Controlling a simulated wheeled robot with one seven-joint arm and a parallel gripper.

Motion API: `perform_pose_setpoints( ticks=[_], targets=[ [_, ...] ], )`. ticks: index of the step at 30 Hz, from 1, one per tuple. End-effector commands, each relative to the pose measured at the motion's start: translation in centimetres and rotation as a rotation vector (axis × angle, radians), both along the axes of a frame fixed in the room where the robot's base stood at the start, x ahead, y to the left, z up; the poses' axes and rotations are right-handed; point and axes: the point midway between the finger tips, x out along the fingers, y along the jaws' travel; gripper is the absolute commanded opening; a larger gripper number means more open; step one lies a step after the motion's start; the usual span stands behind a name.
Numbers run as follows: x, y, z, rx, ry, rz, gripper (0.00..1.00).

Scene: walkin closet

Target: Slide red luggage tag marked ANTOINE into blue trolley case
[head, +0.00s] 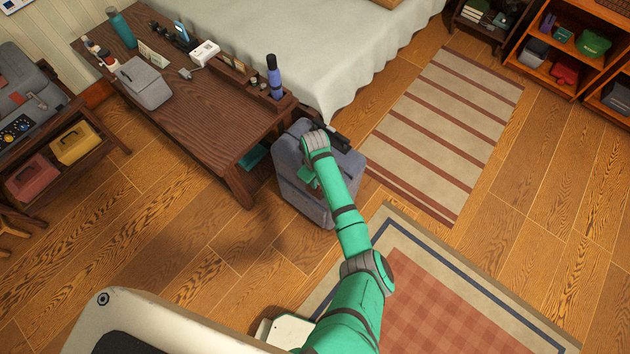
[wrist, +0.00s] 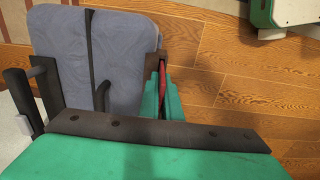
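The blue trolley case (head: 290,192) stands upright on the wooden floor beside the low table, partly behind my arm. Its grey-blue face with dark straps and a dark handle fills the upper left of the wrist view (wrist: 70,45). My gripper (head: 308,179) is at the case's near side in the head view. In the wrist view its green fingers (wrist: 163,100) are closed on a thin red piece, the red luggage tag (wrist: 163,88), seen edge-on at the case's right edge. I cannot read its marking or tell whether it touches the case.
A dark wooden table (head: 200,95) with a grey box (head: 145,85), a purple bottle (head: 274,77) and other items stands left of the case. A bed (head: 320,45) is behind. A striped rug (head: 450,125) and a checked rug (head: 450,300) lie on otherwise open floor to the right.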

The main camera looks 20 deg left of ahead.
Motion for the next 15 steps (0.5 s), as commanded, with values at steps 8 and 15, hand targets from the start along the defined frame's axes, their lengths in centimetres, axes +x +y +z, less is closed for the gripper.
perform_pose_setpoints(
  ticks=[8,15],
  targets=[
    [-0.01,0.01,-0.49,0.0,0.0,0.0,0.0],
    [0.0,0.01,-0.89,0.0,0.0,0.0,0.0]
  ],
)
